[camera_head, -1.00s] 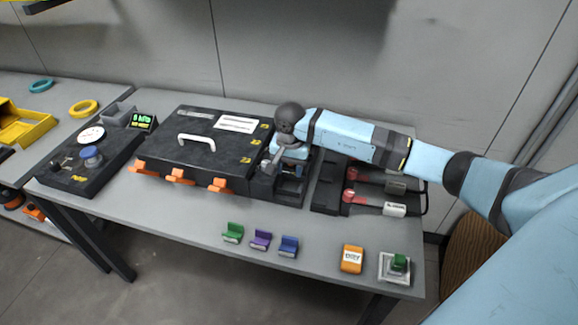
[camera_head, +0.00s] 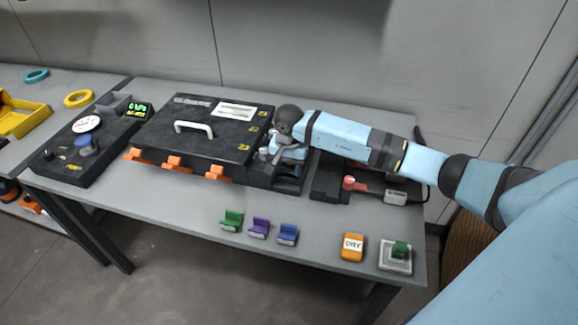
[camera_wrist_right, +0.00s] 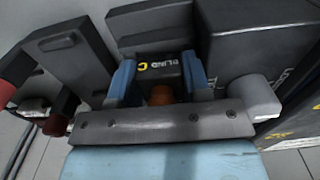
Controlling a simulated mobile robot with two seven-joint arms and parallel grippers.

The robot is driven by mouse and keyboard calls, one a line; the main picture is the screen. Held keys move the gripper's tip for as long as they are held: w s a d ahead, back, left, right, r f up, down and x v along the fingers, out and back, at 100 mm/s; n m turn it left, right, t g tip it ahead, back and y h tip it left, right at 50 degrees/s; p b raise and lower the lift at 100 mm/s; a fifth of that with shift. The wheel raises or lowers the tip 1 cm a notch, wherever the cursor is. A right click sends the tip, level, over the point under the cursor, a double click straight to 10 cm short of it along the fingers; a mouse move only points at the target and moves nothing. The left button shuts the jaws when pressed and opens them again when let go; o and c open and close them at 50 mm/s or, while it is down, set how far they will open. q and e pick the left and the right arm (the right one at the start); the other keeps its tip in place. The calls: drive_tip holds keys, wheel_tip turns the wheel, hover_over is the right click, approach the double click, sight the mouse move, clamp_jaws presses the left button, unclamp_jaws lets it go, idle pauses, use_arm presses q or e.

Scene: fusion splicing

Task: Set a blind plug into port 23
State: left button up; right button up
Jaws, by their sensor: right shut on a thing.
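My right gripper (camera_head: 281,154) is at the right end of the black case (camera_head: 195,140), over a dark holder (camera_head: 289,185); my own wrist partly hides it in the head view. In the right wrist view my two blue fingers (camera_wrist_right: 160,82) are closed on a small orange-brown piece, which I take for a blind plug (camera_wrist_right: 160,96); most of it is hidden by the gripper. Just beyond it is a dark block (camera_wrist_right: 172,64) marked "BLIND" and "C". I cannot make out port 23 in either view. My left gripper is not in view.
Red-ended tools (camera_head: 356,184) lie right of the holder. Green (camera_head: 232,220), purple (camera_head: 260,227) and blue (camera_head: 288,234) clips, an orange "DRY" box (camera_head: 352,247) and a pale tray (camera_head: 394,262) line the front edge. The table between is clear.

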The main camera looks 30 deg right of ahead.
drive_tip(key=o, duration=1)
drive_tip(key=shift+s, duration=0.15)
drive_tip(key=shift+r, duration=0.1)
drive_tip(key=shift+r, duration=0.25)
wheel_tip(320, 180, up, 12)
drive_tip(key=shift+f, duration=0.25)
drive_tip(key=shift+d+r, duration=0.1)
drive_tip(key=shift+r, duration=0.75)
drive_tip(key=shift+s, duration=0.1)
